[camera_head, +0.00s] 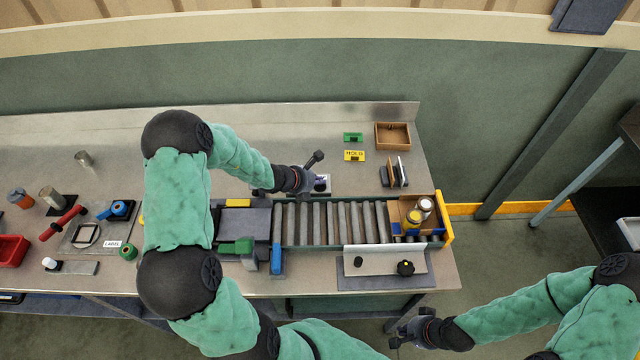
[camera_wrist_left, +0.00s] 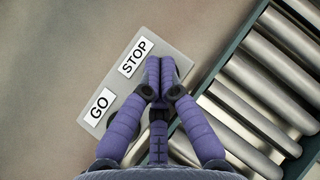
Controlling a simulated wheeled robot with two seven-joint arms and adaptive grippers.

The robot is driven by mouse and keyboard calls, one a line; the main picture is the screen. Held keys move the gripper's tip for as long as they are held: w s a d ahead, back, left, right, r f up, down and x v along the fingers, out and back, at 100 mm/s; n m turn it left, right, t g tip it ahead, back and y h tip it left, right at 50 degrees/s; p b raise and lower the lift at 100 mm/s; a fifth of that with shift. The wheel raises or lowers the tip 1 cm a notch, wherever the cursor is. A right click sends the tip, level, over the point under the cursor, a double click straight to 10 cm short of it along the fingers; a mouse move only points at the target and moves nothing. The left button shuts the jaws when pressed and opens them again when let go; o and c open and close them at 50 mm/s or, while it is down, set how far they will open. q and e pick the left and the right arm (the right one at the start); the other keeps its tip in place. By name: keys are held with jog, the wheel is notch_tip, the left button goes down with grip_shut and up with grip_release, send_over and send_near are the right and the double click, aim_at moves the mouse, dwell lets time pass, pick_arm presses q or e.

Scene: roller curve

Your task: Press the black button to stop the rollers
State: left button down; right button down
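A grey panel (camera_wrist_left: 128,75) with a STOP label (camera_wrist_left: 135,57) and a GO label (camera_wrist_left: 99,106) lies on the bench beside the rollers (camera_wrist_left: 245,110). My left gripper (camera_wrist_left: 160,70) is over the panel's right side, fingertips together next to the STOP label, with nothing visible between them. Its fingers hide that part of the panel, and I cannot make out the black button or whether they touch it. In the head view, the left gripper (camera_head: 318,178) is at the panel's far-side spot behind the rollers (camera_head: 330,222). My right gripper (camera_head: 408,332) hangs off the bench's front, too small to judge.
A white stand with a black knob (camera_head: 405,268) is in front. A brown box (camera_head: 393,136) and green and yellow blocks (camera_head: 354,155) stand behind.

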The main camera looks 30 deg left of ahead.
pick_arm(q)
jog(key=shift+r+p, duration=0.35)
jog(key=shift+r, duration=0.3)
jog(key=shift+r+p, duration=1.95)
jog(key=shift+r, duration=0.5)
